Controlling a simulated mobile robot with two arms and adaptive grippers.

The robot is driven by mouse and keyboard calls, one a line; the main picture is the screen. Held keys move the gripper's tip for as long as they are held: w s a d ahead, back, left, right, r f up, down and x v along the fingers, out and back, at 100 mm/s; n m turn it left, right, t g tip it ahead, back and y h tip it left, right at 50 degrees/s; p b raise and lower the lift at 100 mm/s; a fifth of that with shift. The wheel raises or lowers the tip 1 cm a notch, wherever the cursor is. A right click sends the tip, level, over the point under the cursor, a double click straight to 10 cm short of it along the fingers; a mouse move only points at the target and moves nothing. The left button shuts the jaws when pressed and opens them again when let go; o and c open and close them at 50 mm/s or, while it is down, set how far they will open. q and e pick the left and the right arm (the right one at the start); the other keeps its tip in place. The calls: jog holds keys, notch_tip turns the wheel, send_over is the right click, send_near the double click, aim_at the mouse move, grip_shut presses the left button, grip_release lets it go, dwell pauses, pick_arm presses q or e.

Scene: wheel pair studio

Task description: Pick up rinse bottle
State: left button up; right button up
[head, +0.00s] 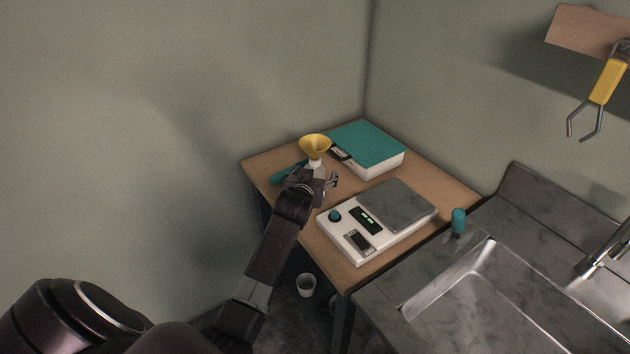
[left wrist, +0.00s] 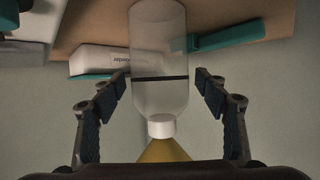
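The rinse bottle (left wrist: 160,85) is clear, with a dark band and a white cap. It stands on the wooden table, and the left wrist view shows it upside down. A yellow funnel-shaped piece (head: 315,146) sits at its top; it also shows below the cap in the left wrist view (left wrist: 163,151). My left gripper (left wrist: 160,82) is open, with one finger on each side of the bottle and a gap at both sides. In the head view my left gripper (head: 328,181) hides most of the bottle's body. My right gripper is not in view.
On the table (head: 440,189) stand a white scale (head: 345,245) with a grey plate and a teal-topped white box (head: 375,148). A teal object (head: 287,173) lies beside the bottle. A metal sink (head: 480,290) adjoins at right.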

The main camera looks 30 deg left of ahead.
pick_arm(q)
jog(key=c, duration=1.3)
notch_tip(320, 180, up, 20)
jog(key=shift+r, duration=0.1)
